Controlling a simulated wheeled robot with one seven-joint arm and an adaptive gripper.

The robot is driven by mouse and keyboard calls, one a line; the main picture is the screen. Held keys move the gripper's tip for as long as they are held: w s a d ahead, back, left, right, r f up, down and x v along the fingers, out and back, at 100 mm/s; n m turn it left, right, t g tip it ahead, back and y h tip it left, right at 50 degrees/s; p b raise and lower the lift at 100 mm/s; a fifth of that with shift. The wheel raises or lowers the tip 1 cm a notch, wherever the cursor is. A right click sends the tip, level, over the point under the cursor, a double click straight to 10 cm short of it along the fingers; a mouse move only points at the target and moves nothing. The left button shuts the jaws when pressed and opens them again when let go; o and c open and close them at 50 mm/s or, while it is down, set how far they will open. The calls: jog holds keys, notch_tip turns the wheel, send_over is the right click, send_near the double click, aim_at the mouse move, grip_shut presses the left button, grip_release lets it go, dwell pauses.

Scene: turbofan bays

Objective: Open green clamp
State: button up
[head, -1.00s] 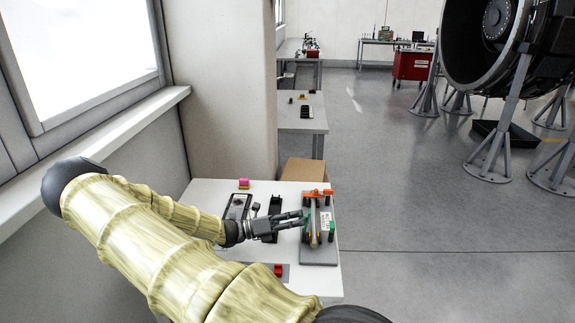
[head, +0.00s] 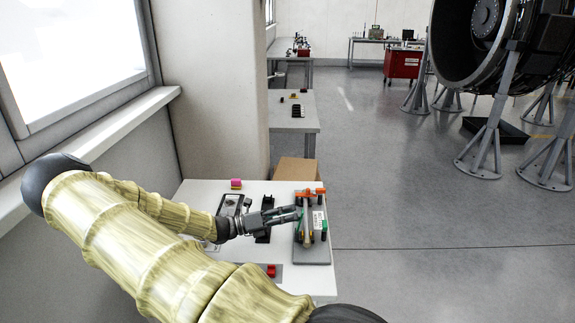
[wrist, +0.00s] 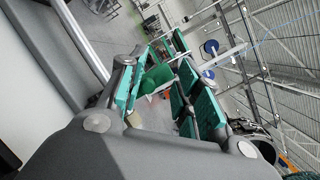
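The green clamp shows in the head view as small green parts (head: 324,233) on a grey base plate (head: 318,257) at the table's right side. An orange clamp (head: 308,191) sits at the plate's far end. My gripper (head: 298,213) reaches in from the left, its tips at the left side of the clamps. In the wrist view my gripper (wrist: 163,45) has green-padded fingers apart, with a green piece (wrist: 155,78) showing between them. I cannot tell whether either finger touches it. A bit of orange (wrist: 168,93) shows behind. The clamp's lower part is hidden.
The white table (head: 312,284) also holds a black holder (head: 266,203), a dark tray (head: 229,204), a pink block (head: 236,183) and a red part (head: 271,271). A cardboard box (head: 297,170) stands behind the table. Open floor lies to the right.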

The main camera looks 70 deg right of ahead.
notch_tip(320, 180, up, 8)
jog(key=shift+d, duration=0.15)
dwell(0.5)
